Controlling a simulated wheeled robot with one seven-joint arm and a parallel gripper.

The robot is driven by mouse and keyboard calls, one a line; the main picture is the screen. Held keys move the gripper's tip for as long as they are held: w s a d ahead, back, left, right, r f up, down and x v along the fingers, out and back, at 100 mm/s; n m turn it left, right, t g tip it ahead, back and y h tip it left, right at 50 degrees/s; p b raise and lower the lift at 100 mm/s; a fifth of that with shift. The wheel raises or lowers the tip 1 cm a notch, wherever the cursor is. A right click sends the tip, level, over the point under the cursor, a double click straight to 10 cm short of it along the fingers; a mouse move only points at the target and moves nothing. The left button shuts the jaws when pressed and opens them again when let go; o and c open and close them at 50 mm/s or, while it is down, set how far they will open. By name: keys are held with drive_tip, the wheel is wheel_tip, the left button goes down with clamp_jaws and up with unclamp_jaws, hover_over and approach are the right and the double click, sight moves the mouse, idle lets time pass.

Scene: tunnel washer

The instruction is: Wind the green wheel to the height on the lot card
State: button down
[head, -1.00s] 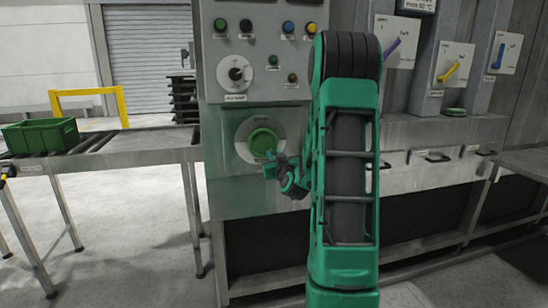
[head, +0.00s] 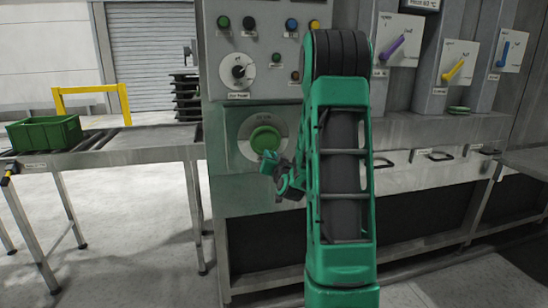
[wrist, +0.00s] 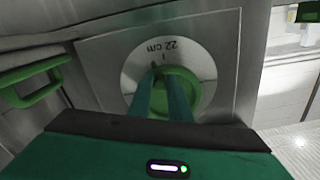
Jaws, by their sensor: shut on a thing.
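The green wheel (head: 264,138) is a round knob on a pale round dial plate on the machine's front panel. In the wrist view the wheel (wrist: 194,84) sits behind my fingers, and "22 cm" is printed on the dial plate (wrist: 158,52) beside a dark mark. My gripper (head: 269,160) is at the lower edge of the wheel in the head view. In the wrist view my gripper (wrist: 166,78) has both fingers reaching to the wheel, shut on it. The fingers cover part of the wheel. I cannot make out a lot card.
Above the wheel are a black selector dial (head: 238,71) and several coloured buttons. To the left, a green crate (head: 44,134) sits on a roller table (head: 140,146). To the right are purple, yellow (head: 453,70) and blue levers. A green handle (wrist: 35,80) shows in the wrist view.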

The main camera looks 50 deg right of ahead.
drive_tip(key=shift+w+a+r+m, duration=0.25)
drive_tip(key=shift+a+m, duration=0.1)
drive_tip(key=shift+m, duration=0.25)
drive_tip(key=shift+w+a+r+m, duration=0.1)
drive_tip(key=shift+w+a+m, duration=0.2)
drive_tip(key=shift+m, duration=0.3)
drive_tip(key=shift+s+d+r, duration=0.1)
drive_tip(key=c, duration=1.6)
unclamp_jaws()
drive_tip(key=shift+c, duration=0.2)
drive_tip(key=shift+s+f, duration=0.1)
drive_tip(key=shift+f, duration=0.1)
drive_tip(key=shift+s, duration=0.1)
